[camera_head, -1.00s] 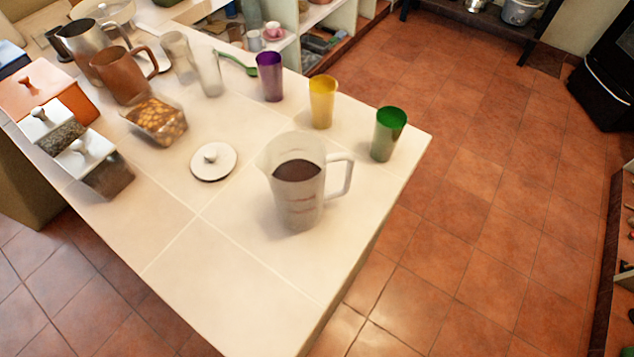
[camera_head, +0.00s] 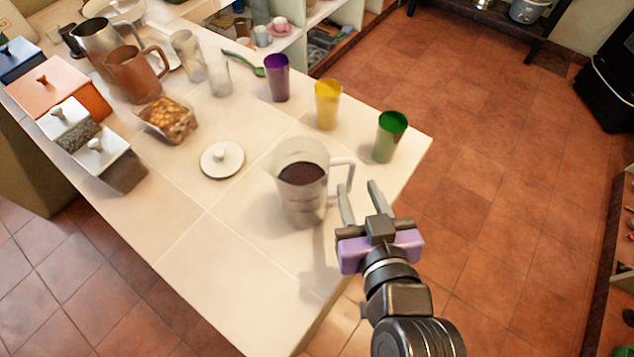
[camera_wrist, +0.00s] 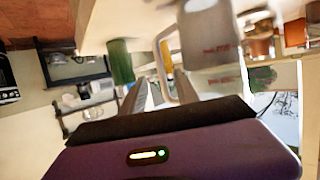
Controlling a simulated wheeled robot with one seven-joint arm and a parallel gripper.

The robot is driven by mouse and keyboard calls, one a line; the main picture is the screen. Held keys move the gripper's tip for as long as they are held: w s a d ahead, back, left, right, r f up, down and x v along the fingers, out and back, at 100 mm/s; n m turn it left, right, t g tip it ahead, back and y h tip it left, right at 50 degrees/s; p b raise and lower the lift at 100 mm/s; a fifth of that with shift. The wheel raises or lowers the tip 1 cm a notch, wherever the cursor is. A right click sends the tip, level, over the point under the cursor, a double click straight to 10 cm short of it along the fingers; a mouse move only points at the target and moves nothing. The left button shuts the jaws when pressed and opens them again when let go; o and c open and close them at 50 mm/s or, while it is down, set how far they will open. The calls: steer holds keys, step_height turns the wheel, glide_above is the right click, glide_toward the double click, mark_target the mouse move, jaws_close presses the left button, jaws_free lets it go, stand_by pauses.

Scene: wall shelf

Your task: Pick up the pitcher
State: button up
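A clear measuring pitcher (camera_head: 303,205) with dark contents stands upright near the counter's right edge in the head view. Its handle (camera_head: 349,172) points right. In the wrist view the pitcher (camera_wrist: 208,38) is at upper right, and its handle (camera_wrist: 161,60) lines up between the fingers. My gripper (camera_head: 357,187) is open and empty, its fingers reaching toward the handle from the near side; I cannot tell whether they touch it. The fingers also show in the wrist view (camera_wrist: 162,88). A brown pitcher (camera_head: 132,76) and a metal pitcher (camera_head: 98,42) stand at the far left.
Green (camera_head: 389,138), yellow (camera_head: 328,105) and purple (camera_head: 277,78) cups line the counter's far-right edge, the green one nearest the handle. A white lid (camera_head: 222,160) and a jar of brown pieces (camera_head: 169,121) lie left of the measuring pitcher. The near counter (camera_head: 235,265) is clear.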

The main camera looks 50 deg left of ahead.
steer(key=shift+w+a, duration=0.2)
steer(key=shift+a, duration=0.45)
steer(key=p+x, duration=0.1)
steer(key=x, duration=0.5)
steer(key=shift+w+a+f, duration=0.15)
steer(key=shift+a+f, duration=0.05)
steer(key=shift+a, duration=0.05)
jaws_close()
stand_by(0.7)
steer(key=shift+r, duration=0.15)
